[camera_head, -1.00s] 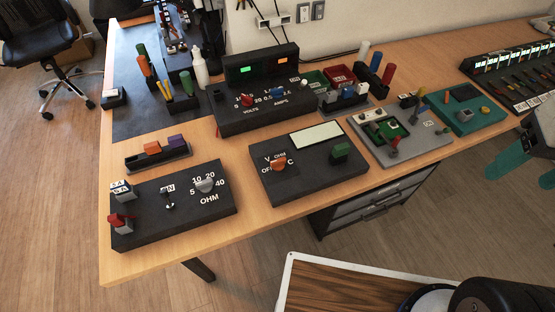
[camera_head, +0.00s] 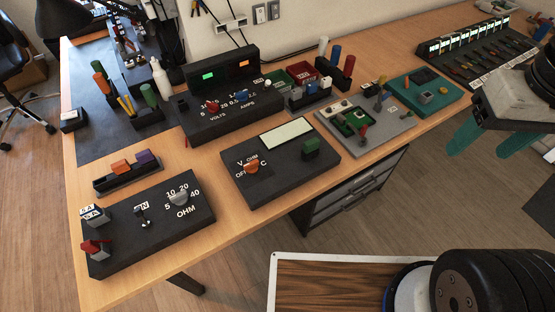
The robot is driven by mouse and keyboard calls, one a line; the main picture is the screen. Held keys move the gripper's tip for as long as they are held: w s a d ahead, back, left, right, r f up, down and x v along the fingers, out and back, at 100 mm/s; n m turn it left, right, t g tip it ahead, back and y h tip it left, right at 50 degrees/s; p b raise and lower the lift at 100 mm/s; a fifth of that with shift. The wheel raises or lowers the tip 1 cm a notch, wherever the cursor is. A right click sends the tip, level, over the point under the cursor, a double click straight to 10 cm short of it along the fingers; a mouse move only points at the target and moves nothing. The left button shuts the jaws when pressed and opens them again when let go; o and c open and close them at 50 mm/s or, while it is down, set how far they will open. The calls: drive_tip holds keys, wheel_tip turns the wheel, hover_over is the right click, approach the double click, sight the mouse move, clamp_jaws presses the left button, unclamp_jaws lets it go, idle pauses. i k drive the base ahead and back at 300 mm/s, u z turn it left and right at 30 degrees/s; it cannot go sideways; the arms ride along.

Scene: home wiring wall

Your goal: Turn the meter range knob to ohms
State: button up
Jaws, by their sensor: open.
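The meter (camera_head: 290,172) is a black box in the middle of the bench, with a pale blank display (camera_head: 286,133) on its top. Its orange range knob (camera_head: 252,167) sits left of the display, among the white labels V, OHM, OFF and C. Where the knob's pointer aims is too small to tell.
A black box marked OHM with a grey knob (camera_head: 179,197) stands left of the meter. A power supply (camera_head: 223,98) with green and orange displays stands behind. A grey board (camera_head: 364,127) lies to the right. Bare wood (camera_head: 228,222) shows in front of the meter.

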sight(251, 168)
drive_tip(key=z, duration=1.2)
drive_tip(key=k, duration=0.85)
drive_tip(key=u, duration=1.2)
drive_tip(key=i, duration=0.5)
